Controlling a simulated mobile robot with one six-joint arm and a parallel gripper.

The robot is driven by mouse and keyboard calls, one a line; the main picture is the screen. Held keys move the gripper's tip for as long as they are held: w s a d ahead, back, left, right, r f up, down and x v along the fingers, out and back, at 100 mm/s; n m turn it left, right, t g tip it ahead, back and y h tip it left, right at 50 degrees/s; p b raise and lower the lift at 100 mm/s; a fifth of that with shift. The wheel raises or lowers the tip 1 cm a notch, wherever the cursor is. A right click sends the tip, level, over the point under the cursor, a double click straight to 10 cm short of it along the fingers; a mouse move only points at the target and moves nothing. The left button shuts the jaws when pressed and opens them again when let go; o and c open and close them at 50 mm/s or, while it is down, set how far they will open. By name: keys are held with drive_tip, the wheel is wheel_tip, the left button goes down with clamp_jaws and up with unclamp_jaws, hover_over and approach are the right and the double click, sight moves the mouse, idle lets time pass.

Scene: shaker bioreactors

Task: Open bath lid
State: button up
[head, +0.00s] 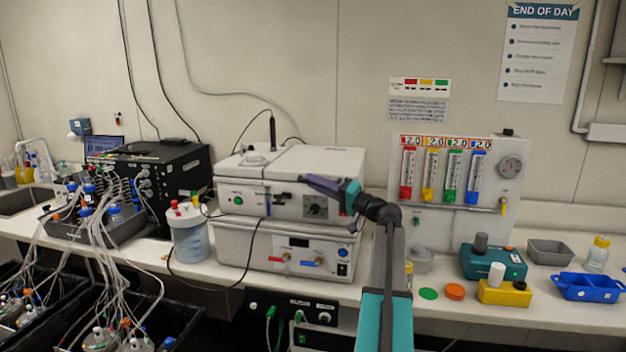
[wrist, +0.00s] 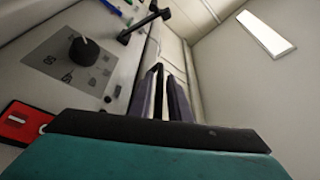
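The bath is a white box (head: 245,207) at the top of a two-unit stack on the bench, with a pale lid (head: 300,162) that lies shut. Its front panel has a green button, small black fittings and a dial. In the wrist view, a black bar handle (wrist: 145,24) on the front shows ahead of my fingers, and the dial (wrist: 83,51) is at left. My gripper (head: 308,181), with dark purple-grey fingers, points left along the front of the bath, near the dial. In the wrist view my fingers (wrist: 160,92) stand slightly apart, with nothing clearly held between them.
A second white unit (head: 262,245) stands under the bath. A clear jar (head: 190,240) and a black box (head: 180,168) with tubing stand at left. A flowmeter panel (head: 425,212), teal device (head: 490,264) and blue tray (head: 585,291) are at right. Cables hang in front.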

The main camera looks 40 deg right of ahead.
drive_tip(key=shift+w+a+r, duration=0.1)
drive_tip(key=shift+w, duration=0.45)
clamp_jaws()
